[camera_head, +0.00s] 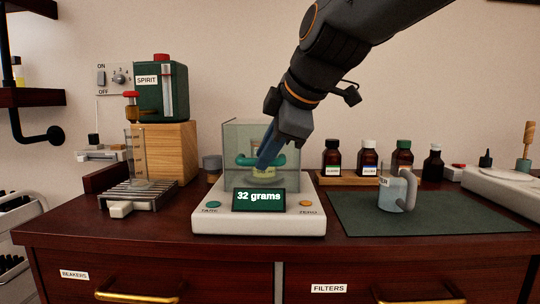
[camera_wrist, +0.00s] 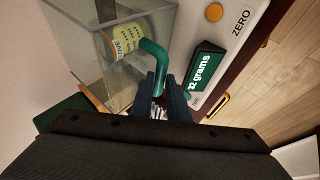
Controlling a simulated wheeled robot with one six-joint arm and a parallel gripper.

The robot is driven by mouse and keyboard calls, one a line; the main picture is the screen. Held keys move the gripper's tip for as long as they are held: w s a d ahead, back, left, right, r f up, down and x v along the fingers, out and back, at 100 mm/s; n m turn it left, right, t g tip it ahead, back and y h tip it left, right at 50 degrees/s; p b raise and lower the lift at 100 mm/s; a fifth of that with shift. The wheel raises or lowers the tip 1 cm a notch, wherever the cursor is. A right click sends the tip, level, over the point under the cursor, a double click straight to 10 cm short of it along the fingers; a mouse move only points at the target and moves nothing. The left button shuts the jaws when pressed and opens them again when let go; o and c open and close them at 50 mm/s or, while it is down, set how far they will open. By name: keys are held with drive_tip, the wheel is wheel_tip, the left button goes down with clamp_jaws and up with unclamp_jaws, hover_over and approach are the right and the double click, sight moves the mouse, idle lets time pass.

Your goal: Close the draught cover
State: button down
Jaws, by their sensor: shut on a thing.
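The draught cover (camera_head: 235,135) is a clear glass box on a white balance (camera_head: 222,222), in the middle of the head view. It also shows at the upper left of the wrist view (camera_wrist: 80,35). A teal bar handle (camera_wrist: 152,53) is at its front, and shows in the head view (camera_head: 245,160). My gripper (camera_head: 265,164) reaches down from above, its dark blue fingers (camera_wrist: 165,95) shut on the handle. A jar with a yellow label (camera_wrist: 124,42) stands behind the glass. I cannot tell how far the cover is open.
The balance display (camera_head: 258,201) reads 32 grams. A wooden block (camera_head: 175,150) with a green spirit tank (camera_head: 170,100) stands left.

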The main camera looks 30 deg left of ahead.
drive_tip(key=f, duration=0.2)
drive_tip(key=s, duration=0.1)
drive_tip(key=shift+d+f+g+h, duration=0.25)
drive_tip(key=shift+f+g+h, duration=0.05)
drive_tip(key=shift+f+g, duration=0.1)
drive_tip(key=c, duration=1.7)
unclamp_jaws()
drive_tip(key=shift+a, duration=0.1)
drive_tip(key=v, duration=0.8)
drive_tip(key=shift+r+p, duration=0.2)
drive_tip(key=shift+p, duration=0.1)
drive_tip(key=shift+w, duration=0.1)
